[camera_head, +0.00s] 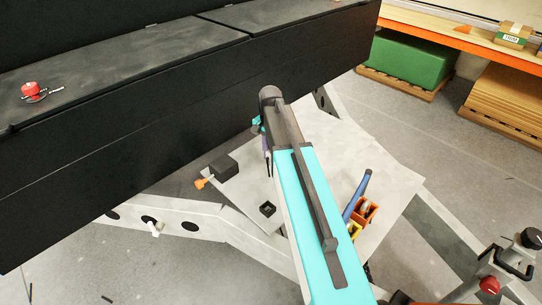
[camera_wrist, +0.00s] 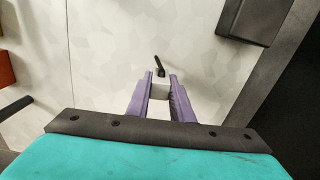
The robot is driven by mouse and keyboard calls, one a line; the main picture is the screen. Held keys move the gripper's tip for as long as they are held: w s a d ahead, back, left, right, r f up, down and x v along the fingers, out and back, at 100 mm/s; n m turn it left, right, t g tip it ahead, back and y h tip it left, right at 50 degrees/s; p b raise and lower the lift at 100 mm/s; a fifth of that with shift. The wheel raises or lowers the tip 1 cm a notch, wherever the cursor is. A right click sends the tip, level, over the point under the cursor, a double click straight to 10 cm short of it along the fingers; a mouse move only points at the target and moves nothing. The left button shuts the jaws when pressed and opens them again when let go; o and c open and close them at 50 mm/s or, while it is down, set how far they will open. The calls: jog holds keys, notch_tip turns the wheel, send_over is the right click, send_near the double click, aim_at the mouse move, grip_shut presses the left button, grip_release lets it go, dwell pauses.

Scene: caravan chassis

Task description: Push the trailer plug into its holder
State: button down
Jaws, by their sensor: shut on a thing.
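My gripper (camera_head: 266,153) is over the pale grey plate of the chassis (camera_head: 330,145), pointing down. In the wrist view its purple fingers (camera_wrist: 161,84) are closed on a small pale block with a short black piece (camera_wrist: 160,67) at its far end. I take this to be the trailer plug, though it is small and partly hidden by the fingers. A small dark square block with an opening (camera_head: 267,209), which looks like the holder, sits on the plate, nearer the camera than the gripper and apart from it.
A black box (camera_head: 225,166) with an orange-tipped piece (camera_head: 202,183) is left of the gripper. Orange and yellow bins (camera_head: 364,211) with a blue-handled tool (camera_head: 357,194) stand on the right. The long black body (camera_head: 190,95) rises behind.

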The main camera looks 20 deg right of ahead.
jog(key=shift+a+r+n, duration=0.4)
jog(key=shift+a+n, duration=0.15)
jog(key=shift+n, duration=0.05)
jog(key=s+a+r+n, duration=0.3)
jog(key=a+r+n, duration=0.6)
jog(key=a+n, duration=0.4)
jog(key=shift+a+r+n, duration=0.15)
jog(key=shift+n, duration=1.95)
jog(key=shift+w, duration=0.1)
